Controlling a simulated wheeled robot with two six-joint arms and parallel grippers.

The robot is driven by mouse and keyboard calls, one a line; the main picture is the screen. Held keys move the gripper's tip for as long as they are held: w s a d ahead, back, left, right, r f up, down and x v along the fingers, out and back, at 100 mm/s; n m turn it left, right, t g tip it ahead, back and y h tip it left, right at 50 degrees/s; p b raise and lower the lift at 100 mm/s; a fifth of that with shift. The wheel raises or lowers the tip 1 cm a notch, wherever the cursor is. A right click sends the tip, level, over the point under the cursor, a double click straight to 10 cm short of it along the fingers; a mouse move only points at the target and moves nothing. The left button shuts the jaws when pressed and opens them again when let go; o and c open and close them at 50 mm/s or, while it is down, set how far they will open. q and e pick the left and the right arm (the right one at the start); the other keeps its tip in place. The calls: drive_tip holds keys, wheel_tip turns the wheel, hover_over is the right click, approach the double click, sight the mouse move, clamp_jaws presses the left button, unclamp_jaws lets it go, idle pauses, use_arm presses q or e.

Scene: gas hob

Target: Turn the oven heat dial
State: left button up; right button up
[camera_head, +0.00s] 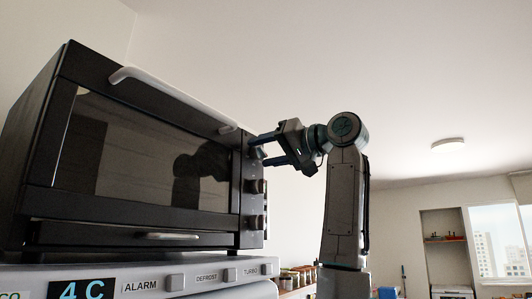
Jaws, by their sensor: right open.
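A black countertop oven (45,150) with a dark glass door and a pale handle (170,95) fills the left of the head view. Its dials run down the right edge of its front: a middle dial (257,186) and a lower dial (257,222) show clearly. An upper dial (257,152) is partly covered by my right gripper. My right gripper (260,151) is open, its two fingers pointing left at the upper dial, one above and one below. I cannot tell whether they touch it. My left gripper is not in view.
The oven stands on a white appliance with a lit "4 C" display (82,290) and labelled buttons (208,277). Several jars (297,277) stand on a shelf behind. The space right of my right arm is open, with a window (497,241) far back.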

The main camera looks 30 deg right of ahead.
drive_tip(key=shift+s+d+f, duration=0.1)
drive_tip(key=shift+s+d, duration=0.1)
drive_tip(key=shift+s, duration=0.25)
drive_tip(key=b+v, duration=0.4)
drive_tip(key=v, duration=0.5)
drive_tip(key=shift+s, duration=0.3)
drive_tip(key=shift+d, duration=0.15)
